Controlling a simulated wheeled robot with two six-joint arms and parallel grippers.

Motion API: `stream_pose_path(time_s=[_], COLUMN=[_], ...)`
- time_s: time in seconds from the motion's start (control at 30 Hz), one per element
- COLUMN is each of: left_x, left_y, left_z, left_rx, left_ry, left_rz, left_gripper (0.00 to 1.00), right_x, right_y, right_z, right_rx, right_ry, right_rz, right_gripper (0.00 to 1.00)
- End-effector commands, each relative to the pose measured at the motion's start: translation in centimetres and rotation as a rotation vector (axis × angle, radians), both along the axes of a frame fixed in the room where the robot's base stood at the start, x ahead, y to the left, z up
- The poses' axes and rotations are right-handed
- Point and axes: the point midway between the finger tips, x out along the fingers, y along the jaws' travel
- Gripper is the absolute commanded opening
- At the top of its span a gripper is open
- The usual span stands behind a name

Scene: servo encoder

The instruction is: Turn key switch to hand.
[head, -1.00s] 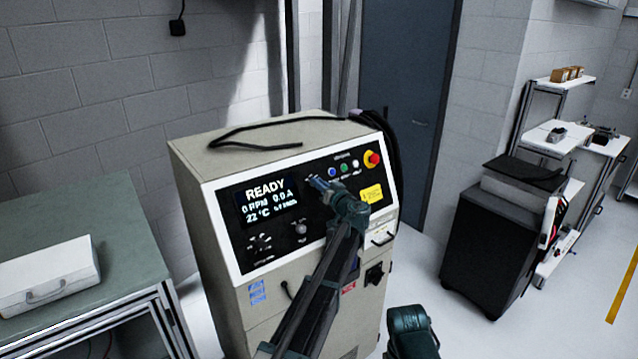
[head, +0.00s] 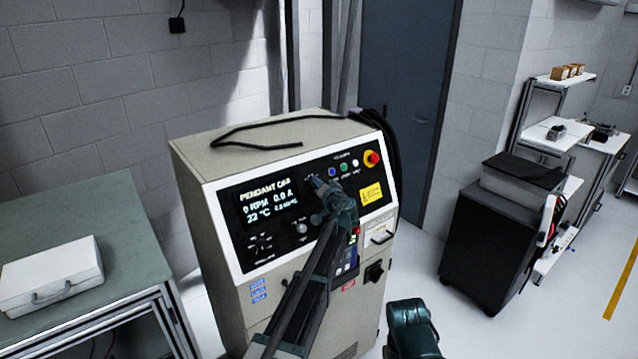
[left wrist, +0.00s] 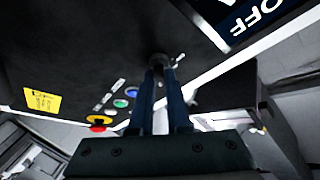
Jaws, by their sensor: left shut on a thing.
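The key switch (left wrist: 159,60) is a small dark round part on the black control panel, seen in the left wrist view between my fingertips. My left gripper (head: 317,184) reaches the panel just right of the display, and it also shows in the left wrist view (left wrist: 163,74). Its two blue fingers are shut on the key switch. The fingers and wrist hide most of the switch in the head view, so its position marks cannot be read. The display (head: 268,204) reads "PENDANT" with a blurred word, above "0 RPM 0.0 A".
The beige cabinet (head: 205,161) has a red emergency stop (head: 372,158) and blue, green and white buttons right of the gripper. A black cable lies on top. A green table (head: 110,200) with a white case (head: 50,276) stands left; a black cart (head: 478,245) stands right.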

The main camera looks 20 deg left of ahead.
Motion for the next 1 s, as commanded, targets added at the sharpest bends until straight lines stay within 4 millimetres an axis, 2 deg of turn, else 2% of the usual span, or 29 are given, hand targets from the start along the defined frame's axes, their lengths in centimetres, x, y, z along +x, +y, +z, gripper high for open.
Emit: stream_pose_path(time_s=[0.3,0.33,0.47,0.8,1.0], left_x=[0.0,0.0,0.0,-0.3,-2.8], left_y=[0.0,-0.1,0.0,-0.2,-1.8], left_z=[0.0,0.0,0.0,0.0,0.5], left_rx=[0.002,0.002,0.001,0.000,0.000], left_ry=[0.001,0.001,0.000,0.001,0.001], left_rz=[-0.002,-0.002,-0.002,-0.001,-0.004], left_gripper=[0.00,0.20,0.44,0.45,0.45], right_x=[0.0,0.0,0.0,0.0,0.0], right_y=[0.0,0.0,0.0,0.0,0.0], right_z=[0.0,0.0,0.0,0.0,0.5], right_rx=[0.000,0.000,0.000,0.000,0.000], right_ry=[0.000,0.000,0.000,0.000,0.000], right_rz=[0.000,0.000,0.000,0.000,0.000], right_gripper=[0.50,0.50,0.50,0.50,0.50])
